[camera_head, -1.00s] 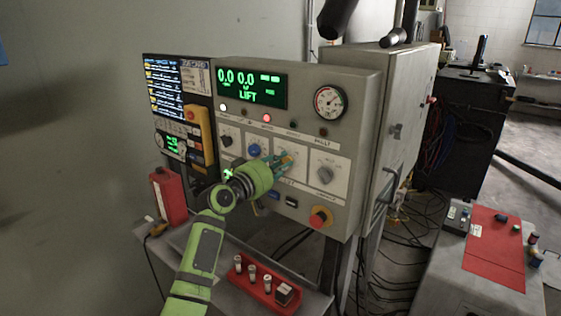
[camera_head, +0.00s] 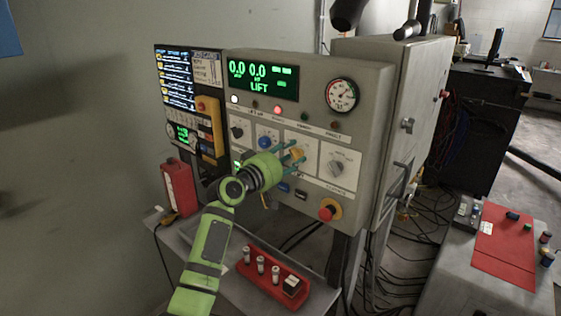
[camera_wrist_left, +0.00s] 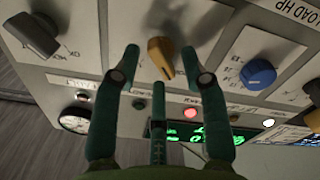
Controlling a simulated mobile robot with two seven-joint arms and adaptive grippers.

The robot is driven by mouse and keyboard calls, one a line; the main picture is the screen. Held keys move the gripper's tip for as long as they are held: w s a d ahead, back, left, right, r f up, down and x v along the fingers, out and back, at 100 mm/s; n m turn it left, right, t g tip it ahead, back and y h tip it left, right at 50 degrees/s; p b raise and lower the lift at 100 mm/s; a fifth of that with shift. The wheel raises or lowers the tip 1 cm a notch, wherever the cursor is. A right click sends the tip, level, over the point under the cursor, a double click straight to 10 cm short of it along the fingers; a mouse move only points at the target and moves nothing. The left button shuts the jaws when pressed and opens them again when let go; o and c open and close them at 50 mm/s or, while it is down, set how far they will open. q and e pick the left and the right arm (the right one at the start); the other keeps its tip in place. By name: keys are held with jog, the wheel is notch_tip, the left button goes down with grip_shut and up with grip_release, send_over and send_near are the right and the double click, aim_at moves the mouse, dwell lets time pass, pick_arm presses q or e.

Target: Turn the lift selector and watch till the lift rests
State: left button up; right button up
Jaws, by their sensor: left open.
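A yellow pointer knob (camera_head: 297,153) is on the grey control panel (camera_head: 362,185), between a blue knob and a grey knob; I cannot read its label. My left gripper (camera_head: 289,157) is open in front of it. In the left wrist view, the yellow knob (camera_wrist_left: 161,58) shows between the spread green fingers (camera_wrist_left: 160,70), with gaps on both sides. The green display (camera_head: 262,82) reads 0.0, 0.0 and LIFT. White (camera_head: 234,99) and red (camera_head: 278,109) lamps are lit. The lift itself and my right gripper are not in view.
A red emergency button (camera_head: 328,209) sits low on the panel. Below, a shelf bears a red tray (camera_head: 274,277) of small parts and a red box (camera_head: 180,187). A cart with a red mat (camera_head: 503,252) stands right; cables (camera_head: 405,250) lie between.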

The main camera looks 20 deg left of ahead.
pick_arm(q)
jog(key=v, duration=1.1)
jog(key=shift+s, duration=0.4)
jog(key=shift+a, duration=0.1)
